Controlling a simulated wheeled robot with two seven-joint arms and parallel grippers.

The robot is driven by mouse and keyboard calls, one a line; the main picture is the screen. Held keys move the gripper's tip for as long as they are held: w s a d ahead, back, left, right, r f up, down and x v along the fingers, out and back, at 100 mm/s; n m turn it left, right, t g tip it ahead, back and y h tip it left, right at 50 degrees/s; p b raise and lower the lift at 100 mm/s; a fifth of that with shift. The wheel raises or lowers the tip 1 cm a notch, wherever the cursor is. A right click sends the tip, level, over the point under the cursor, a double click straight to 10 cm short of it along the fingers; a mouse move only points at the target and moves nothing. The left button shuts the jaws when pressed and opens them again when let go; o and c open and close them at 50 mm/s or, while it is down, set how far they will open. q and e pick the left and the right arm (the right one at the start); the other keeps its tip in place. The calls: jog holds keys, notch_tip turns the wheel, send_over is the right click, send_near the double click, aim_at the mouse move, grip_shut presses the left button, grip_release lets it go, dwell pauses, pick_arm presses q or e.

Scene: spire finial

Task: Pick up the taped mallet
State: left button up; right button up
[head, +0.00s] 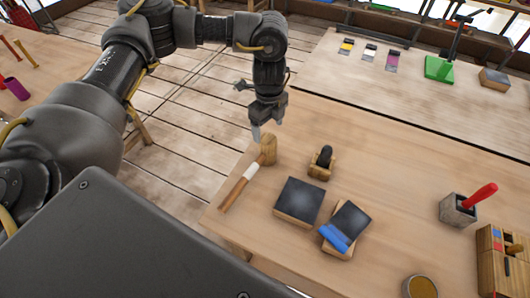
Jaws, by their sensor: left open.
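The mallet (267,151) lies on the wooden table near its left edge. It has a wooden block head, a pale taped band in the middle and a brown handle pointing to the lower left. My left gripper (267,127) is open and empty, with its fingers pointing down, just above or behind the mallet head. I cannot tell whether a fingertip touches the head. My right gripper is out of view.
A small wooden block with a black knob (321,163) stands right of the mallet. Two dark-topped blocks are nearby, one (298,201) bare, the other bearing a blue object (334,237). A grey cup (458,211) with a red-handled tool stands further right.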

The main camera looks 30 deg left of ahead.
aim_at(269, 139)
pick_arm(q)
jog(key=shift+d+f+p, duration=0.1)
jog(key=shift+f+p, duration=0.15)
jog(key=shift+p, duration=0.2)
notch_tip(269, 139, down, 4)
jog(key=shift+r+p, duration=0.15)
jog(key=shift+p, duration=0.6)
jog(key=shift+w+f, duration=0.1)
jog(key=shift+f, duration=0.35)
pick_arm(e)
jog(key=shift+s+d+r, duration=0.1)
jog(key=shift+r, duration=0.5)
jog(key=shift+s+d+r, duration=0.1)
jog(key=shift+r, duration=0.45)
pick_arm(q)
jog(key=shift+c, duration=1.3)
jog(key=c, duration=0.9)
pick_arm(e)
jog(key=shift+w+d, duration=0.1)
pick_arm(q)
jog(key=shift+r, duration=0.1)
